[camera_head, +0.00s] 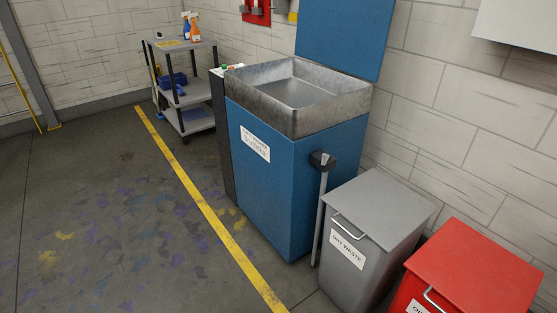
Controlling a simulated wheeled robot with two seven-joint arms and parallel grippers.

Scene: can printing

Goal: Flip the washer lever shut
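The washer (265,185) is a tall blue cabinet with an open grey metal basin (297,95) on top. Its blue lid (345,35) stands raised behind the basin. A lever (320,205) with a grey shaft and a dark block-shaped head (322,160) stands nearly upright at the washer's right front side, beside the grey bin. Neither of my grippers shows in the head view.
A grey waste bin (385,205) and a red bin (480,265) stand right of the washer. A grey cart (190,47) with spray bottles (190,25) stands at the back left. Open floor (100,220) lies left of the yellow line (205,205).

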